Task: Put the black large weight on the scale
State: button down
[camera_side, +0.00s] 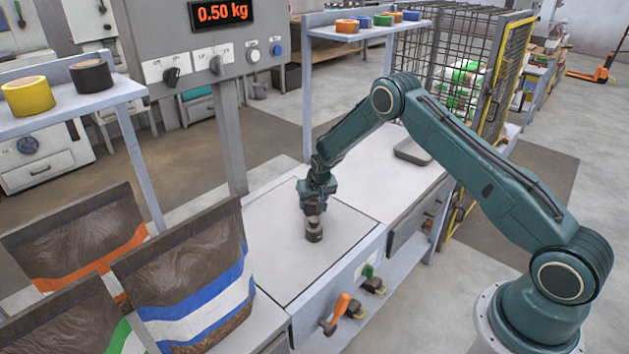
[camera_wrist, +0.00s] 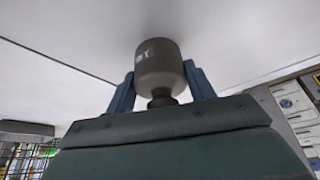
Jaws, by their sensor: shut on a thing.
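A dark grey weight (camera_side: 314,232) stands upright over the middle of the scale's pale flat plate (camera_side: 265,262). In the side view its lower end meets the plate or is very close to it; I cannot tell which. My gripper (camera_side: 314,204) points down and is shut on the weight's narrow upper part. In the wrist view, the two blue fingers of my gripper (camera_wrist: 160,88) are on either side of the neck of the weight (camera_wrist: 158,65), which has a small pale marking. The display (camera_side: 222,12) reads 0.50 kg.
Filled brown bags (camera_side: 190,285) with coloured stripes stand left of the scale. A shelf (camera_side: 70,115) holds yellow and black tape rolls. A shallow grey tray (camera_side: 412,152) lies on the counter to the right, near a wire cage (camera_side: 440,60). The plate around the weight is clear.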

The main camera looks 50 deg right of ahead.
jog(key=shift+w, duration=0.1)
dwell(0.3)
jog(key=c, duration=0.6)
grip_release()
jog(key=shift+f, duration=0.15)
jog(key=shift+o, duration=0.2)
jog(key=v, duration=1.2)
jog(key=shift+a+r, duration=0.1)
jog(key=shift+r, duration=0.15)
